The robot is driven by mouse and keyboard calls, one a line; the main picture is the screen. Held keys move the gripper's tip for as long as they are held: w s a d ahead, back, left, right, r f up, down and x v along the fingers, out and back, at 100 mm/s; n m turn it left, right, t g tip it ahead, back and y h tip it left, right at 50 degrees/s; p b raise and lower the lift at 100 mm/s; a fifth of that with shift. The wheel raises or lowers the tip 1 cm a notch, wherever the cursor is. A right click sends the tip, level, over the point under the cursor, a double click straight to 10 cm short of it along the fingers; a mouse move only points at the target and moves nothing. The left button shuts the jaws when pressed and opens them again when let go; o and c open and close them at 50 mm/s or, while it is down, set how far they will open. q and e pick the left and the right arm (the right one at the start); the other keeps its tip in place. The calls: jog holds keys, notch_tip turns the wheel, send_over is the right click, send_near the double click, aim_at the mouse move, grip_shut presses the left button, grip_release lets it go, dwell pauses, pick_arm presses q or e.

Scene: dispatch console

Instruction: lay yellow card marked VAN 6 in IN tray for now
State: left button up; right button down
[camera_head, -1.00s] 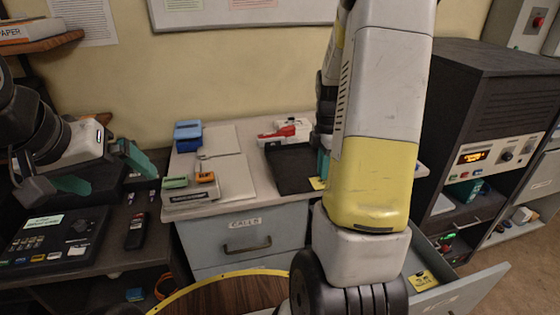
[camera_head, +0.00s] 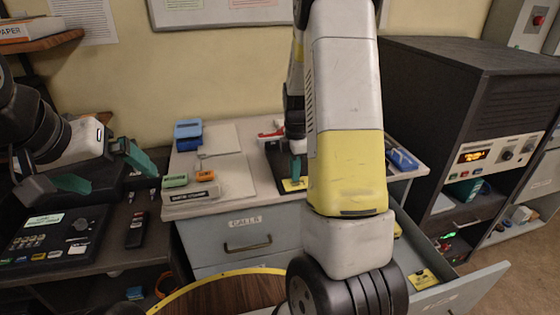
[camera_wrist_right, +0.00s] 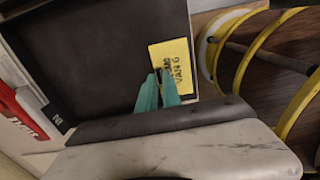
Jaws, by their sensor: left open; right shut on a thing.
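The yellow card marked VAN 6 (camera_wrist_right: 178,65) is at the tips of my right gripper (camera_wrist_right: 159,88), which is shut on it, in the right wrist view. The card is over the right part of the dark IN tray (camera_wrist_right: 95,50), near its edge; I cannot tell whether it touches the tray floor. In the head view the card (camera_head: 294,184) shows at the front of the tray (camera_head: 277,162), partly hidden by my right arm. My left gripper (camera_head: 106,172) is open and empty at the left, above the desk with the keypad.
A red-and-white object (camera_wrist_right: 22,120) lies beside the tray. Blue boxes (camera_head: 188,134) and small green and orange blocks (camera_head: 176,180) stand on the counter's left. An open drawer (camera_head: 425,265) with another yellow card juts out at the right. A round yellow-rimmed wooden top (camera_head: 225,295) is in front.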

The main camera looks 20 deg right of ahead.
jog(key=shift+f, duration=0.15)
jog(key=c, duration=1.5)
grip_release()
jog(key=shift+c, duration=0.2)
notch_tip(320, 180, up, 12)
jog(key=s+a+r+m+t, duration=0.2)
jog(key=s+a+r+m, duration=0.1)
jog(key=s, duration=0.4)
jog(key=s+a+r+m+t+y, duration=0.1)
jog(key=s+a+r+m+t, duration=0.1)
jog(key=s+a+r+m, duration=0.2)
jog(key=s+a+r+m+t+y, duration=0.1)
jog(key=s+a+r+m, duration=0.3)
jog(key=s+m, duration=0.5)
jog(key=shift+s+a+r+m+t, duration=0.2)
jog(key=shift+s+a+m+t, duration=0.25)
jog(key=shift+s+t, duration=0.15)
